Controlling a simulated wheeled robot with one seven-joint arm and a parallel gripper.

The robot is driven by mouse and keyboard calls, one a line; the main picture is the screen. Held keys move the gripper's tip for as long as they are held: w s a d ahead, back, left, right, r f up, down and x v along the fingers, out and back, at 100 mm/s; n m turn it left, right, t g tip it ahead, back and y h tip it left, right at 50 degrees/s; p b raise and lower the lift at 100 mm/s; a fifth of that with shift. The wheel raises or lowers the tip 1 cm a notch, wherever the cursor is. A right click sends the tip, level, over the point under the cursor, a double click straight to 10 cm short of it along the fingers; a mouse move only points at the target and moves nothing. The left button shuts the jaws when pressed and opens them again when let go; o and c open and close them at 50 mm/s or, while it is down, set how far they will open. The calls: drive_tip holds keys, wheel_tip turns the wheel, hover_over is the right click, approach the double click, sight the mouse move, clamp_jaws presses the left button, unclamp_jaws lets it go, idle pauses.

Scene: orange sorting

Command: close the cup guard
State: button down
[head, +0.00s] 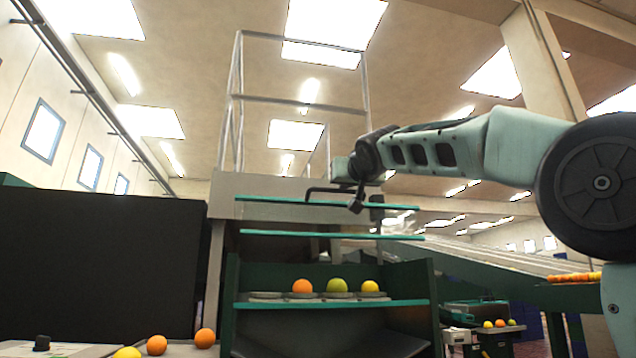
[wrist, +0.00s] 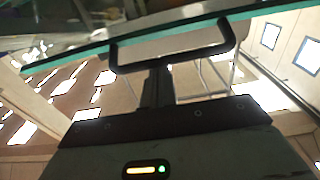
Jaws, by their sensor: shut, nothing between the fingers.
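The cup guard (head: 330,235) is a clear panel with teal edges, raised above a row of grey cups (head: 265,296). An orange fruit (head: 302,287), a green one (head: 337,286) and a yellow one (head: 370,287) sit in the cups. The guard's dark U-shaped handle (head: 322,190) is at its upper edge; in the wrist view the handle (wrist: 175,62) crosses in front of my fingers. My gripper (head: 356,200) is shut and empty, close against the handle. In the wrist view its fingers (wrist: 157,75) reach the bar; I cannot tell if they touch.
A dark panel (head: 100,265) stands to the left. Loose fruit (head: 156,345) lies on a surface at the lower left. A metal frame (head: 300,100) rises behind the guard. A conveyor (head: 500,262) runs at the right, with small fruit bins (head: 485,330) below.

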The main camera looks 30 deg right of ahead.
drive_tip(key=s+a+f+t+b, duration=0.1)
drive_tip(key=s+f+t+b, duration=0.1)
drive_tip(key=f+b, duration=1.4)
drive_tip(key=s+b, duration=0.1)
drive_tip(key=b, duration=0.7)
drive_tip(key=shift+s+f+t+h, duration=0.3)
drive_tip(key=shift+s+f, duration=0.1)
drive_tip(key=shift+w+a+f, duration=0.1)
drive_tip(key=shift+w+f, duration=0.05)
wheel_tip(320, 180, up, 5)
drive_tip(key=s+p, duration=0.1)
drive_tip(key=p, duration=0.3)
drive_tip(key=f+b+v, duration=0.1)
drive_tip(key=b+v, duration=0.2)
drive_tip(key=v, duration=0.7)
drive_tip(key=shift+f, duration=0.45)
